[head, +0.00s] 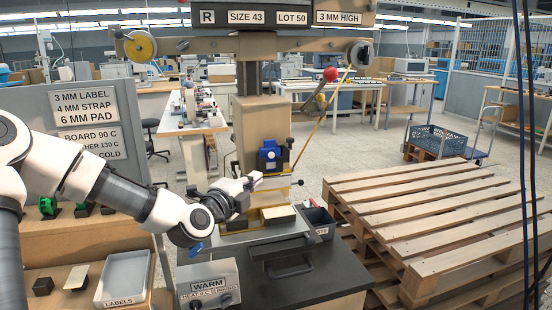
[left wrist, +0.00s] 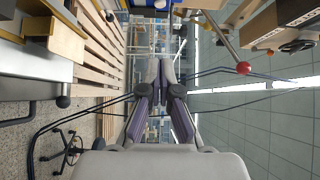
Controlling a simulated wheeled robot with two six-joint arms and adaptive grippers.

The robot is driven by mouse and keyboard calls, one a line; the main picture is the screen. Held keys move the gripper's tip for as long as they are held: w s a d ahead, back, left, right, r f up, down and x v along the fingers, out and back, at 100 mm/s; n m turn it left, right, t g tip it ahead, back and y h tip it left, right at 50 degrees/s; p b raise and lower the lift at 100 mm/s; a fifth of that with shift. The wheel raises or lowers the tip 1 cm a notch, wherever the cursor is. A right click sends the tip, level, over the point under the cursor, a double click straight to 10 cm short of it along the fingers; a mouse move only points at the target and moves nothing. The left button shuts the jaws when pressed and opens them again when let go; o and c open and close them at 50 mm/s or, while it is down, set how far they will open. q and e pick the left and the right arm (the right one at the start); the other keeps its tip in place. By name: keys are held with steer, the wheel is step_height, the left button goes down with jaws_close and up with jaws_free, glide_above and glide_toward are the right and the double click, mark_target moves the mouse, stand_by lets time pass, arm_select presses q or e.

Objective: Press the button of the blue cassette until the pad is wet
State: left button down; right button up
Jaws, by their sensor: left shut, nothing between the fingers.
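The blue cassette (head: 270,157) is mounted on the front of the tan press column. A sliver of blue shows at the top edge of the left wrist view (left wrist: 140,5), probably the same cassette.
A lever with a red knob (head: 330,75) stands out at the press's upper right. Wooden pallets (head: 430,210) are stacked at right. A WARM control box (head: 208,287) and a LABELS tray (head: 123,278) are at front left.

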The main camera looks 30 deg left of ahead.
arm_select(q)
steer(key=p, duration=0.2)
glide_toward(275, 156)
steer(key=w+d, duration=0.3)
steer(key=w+a+p, duration=0.1)
steer(key=w+a, duration=0.1)
steer(key=w, duration=0.1)
steer(key=shift+a+r, duration=0.2)
steer(key=shift+a, duration=0.2)
steer(key=shift+w+a+f, duration=0.1)
steer(key=shift+w+a, duration=0.05)
steer(key=shift+a, duration=0.25)
steer(key=shift+d, duration=0.15)
